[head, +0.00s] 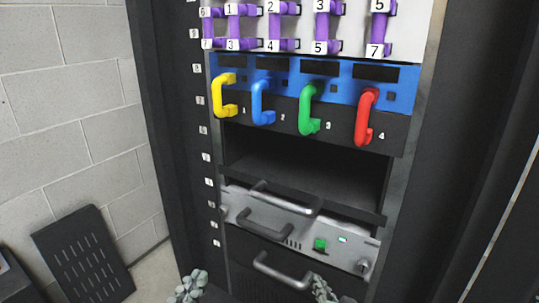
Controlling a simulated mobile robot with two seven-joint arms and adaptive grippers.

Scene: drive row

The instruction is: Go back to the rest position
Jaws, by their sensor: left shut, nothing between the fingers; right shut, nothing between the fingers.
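My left gripper (188,286) shows at the bottom edge of the head view, left of the rack's lower drawers. It is small in the picture and shut, with nothing in it. My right gripper (322,290) shows at the bottom edge further right, in front of the rack's lower part. It is also shut and empty. Both grippers appear apart from the handles. Most of both arms is out of view.
The rack holds a blue panel (340,85) with yellow (222,97), blue (262,103), green (309,110) and red (365,116) handles. Below are an open bay (300,170) and a grey unit (240,204) with a green button. A perforated dark panel (85,260) leans at left.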

